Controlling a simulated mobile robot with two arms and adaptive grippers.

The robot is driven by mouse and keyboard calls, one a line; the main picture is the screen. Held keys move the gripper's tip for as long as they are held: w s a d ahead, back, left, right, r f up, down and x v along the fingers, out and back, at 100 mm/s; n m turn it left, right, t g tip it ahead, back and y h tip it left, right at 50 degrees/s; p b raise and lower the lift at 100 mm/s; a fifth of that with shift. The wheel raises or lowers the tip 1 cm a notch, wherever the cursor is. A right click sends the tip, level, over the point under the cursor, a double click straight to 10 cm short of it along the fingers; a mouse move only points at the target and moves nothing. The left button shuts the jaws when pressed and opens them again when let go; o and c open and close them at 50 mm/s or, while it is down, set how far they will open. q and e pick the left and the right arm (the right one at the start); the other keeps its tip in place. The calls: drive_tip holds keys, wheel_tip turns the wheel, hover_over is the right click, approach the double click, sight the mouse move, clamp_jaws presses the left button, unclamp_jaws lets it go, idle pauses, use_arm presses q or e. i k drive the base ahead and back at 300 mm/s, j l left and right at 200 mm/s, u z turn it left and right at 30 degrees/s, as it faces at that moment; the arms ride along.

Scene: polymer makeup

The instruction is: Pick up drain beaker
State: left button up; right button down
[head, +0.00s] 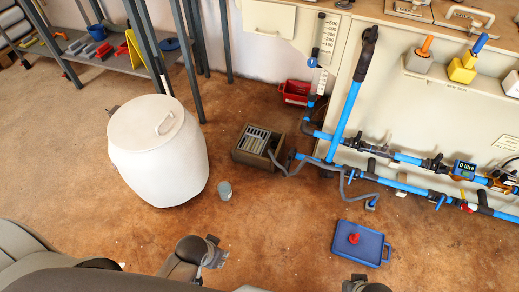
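A small grey cup-like beaker (225,190) stands upright on the brown floor, just right of the base of a large white barrel. My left gripper (216,252) is at the bottom of the head view, nearer to me than the beaker and apart from it. It holds nothing that I can see, but its fingers are too small to tell open from shut. My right gripper (362,284) shows only in part at the bottom edge, and its fingers are not clear.
The white lidded barrel (150,150) stands left of the beaker. A grated drain box (258,145) with a grey hose lies behind it. A blue tray (375,246) with a red item lies at right. Blue pipes (405,187) run along the wall. Floor in front is clear.

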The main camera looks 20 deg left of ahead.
sight(225, 190)
drive_tip(key=u, duration=0.9)
